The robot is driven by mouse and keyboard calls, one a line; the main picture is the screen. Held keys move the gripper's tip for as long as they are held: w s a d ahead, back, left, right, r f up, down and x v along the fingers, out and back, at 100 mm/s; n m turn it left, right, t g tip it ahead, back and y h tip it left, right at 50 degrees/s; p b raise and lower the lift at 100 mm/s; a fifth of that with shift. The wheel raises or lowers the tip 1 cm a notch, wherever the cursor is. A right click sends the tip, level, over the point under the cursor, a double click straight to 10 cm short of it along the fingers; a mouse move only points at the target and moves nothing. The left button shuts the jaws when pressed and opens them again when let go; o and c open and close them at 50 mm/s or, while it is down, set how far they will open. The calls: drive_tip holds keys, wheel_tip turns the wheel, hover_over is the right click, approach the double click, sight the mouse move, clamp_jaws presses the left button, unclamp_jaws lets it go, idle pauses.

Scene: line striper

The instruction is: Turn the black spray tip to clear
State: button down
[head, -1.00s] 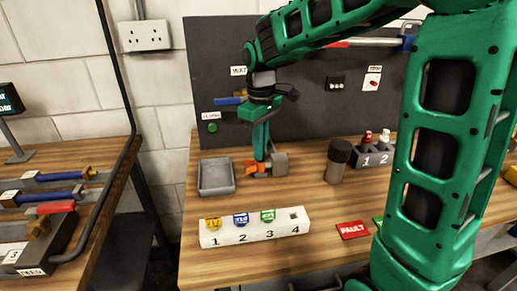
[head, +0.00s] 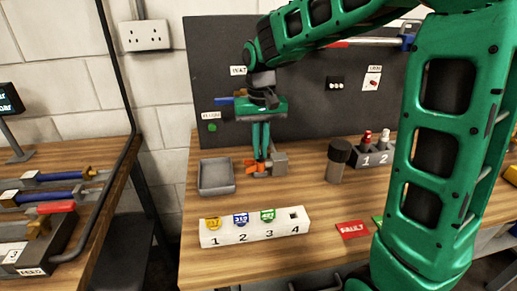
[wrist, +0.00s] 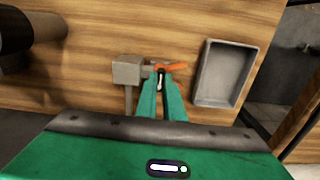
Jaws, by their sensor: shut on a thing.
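My gripper (head: 261,158) points down over the bench at the grey block (head: 280,163), its fingers close together. In the wrist view, the fingertips (wrist: 161,82) meet at a small dark piece (wrist: 161,71), which looks like the black spray tip, mostly hidden between them. An orange part (wrist: 177,67) sits at the same place and sticks out to the right, away from the grey block (wrist: 127,70). In the head view the orange part (head: 249,165) shows left of the fingers. I cannot make out the tip's exact angle.
A grey tray (head: 216,190) lies left of the block. A white rack (head: 255,238) numbered 1 to 4 holds yellow, blue and green tips; slot 4 is empty. A dark-capped cylinder (head: 338,160) and a two-bottle holder (head: 373,157) stand right. A red FAULT card (head: 352,230) lies in front.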

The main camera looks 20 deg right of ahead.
drive_tip(key=m, duration=0.9)
drive_tip(key=shift+f, duration=0.1)
drive_tip(key=m, duration=0.8)
drive_tip(key=shift+m, duration=0.3)
drive_tip(key=c, duration=1.2)
unclamp_jaws()
